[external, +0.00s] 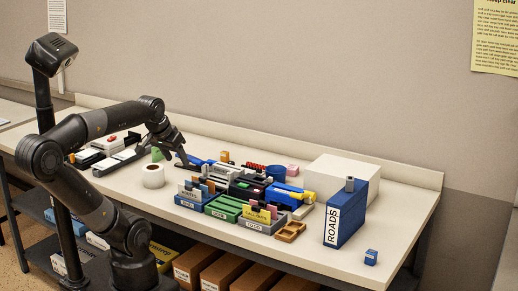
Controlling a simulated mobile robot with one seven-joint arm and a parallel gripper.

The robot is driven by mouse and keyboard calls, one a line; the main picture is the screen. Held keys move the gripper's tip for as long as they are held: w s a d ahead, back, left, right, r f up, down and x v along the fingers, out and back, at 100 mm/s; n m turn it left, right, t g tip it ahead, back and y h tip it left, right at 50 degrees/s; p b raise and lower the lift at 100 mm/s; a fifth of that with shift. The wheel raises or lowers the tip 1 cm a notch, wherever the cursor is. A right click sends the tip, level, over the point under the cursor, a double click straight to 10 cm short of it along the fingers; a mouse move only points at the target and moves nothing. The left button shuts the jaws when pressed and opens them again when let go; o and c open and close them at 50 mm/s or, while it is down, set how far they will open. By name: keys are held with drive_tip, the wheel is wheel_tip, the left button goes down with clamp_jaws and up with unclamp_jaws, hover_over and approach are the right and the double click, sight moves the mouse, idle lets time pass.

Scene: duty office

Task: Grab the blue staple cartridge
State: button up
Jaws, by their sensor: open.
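I cannot tell for certain which thing is the blue staple cartridge. A small blue box (371,257) with a pale label sits alone near the table's front right edge, and it may be the cartridge. A long blue item (192,159) also lies close to my gripper, partly hidden. My gripper (188,161) is open and points down over the left part of the cluttered middle of the table. It is far to the left of the small blue box. Nothing is visible between its fingers.
Labelled card trays (223,208) and stationery crowd the middle. The front right is mostly clear.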

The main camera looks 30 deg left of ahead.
drive_tip(key=w+d+r+g+h, duration=0.2)
drive_tip(key=w+d+r, duration=0.85)
drive_tip(key=w, duration=0.35)
drive_tip(key=w+d, duration=0.5)
drive_tip(key=d, duration=0.5)
drive_tip(key=m+g+y, duration=0.1)
drive_tip(key=g+y, duration=0.1)
hover_over(372, 252)
drive_tip(key=f, duration=2.7)
drive_tip(key=shift+s+a, duration=0.15)
drive_tip(key=shift+s, duration=0.2)
drive_tip(key=shift+w+f, duration=0.2)
drive_tip(key=shift+f, duration=1.25)
drive_tip(key=shift+w+f, duration=0.2)
drive_tip(key=shift+f, duration=1.2)
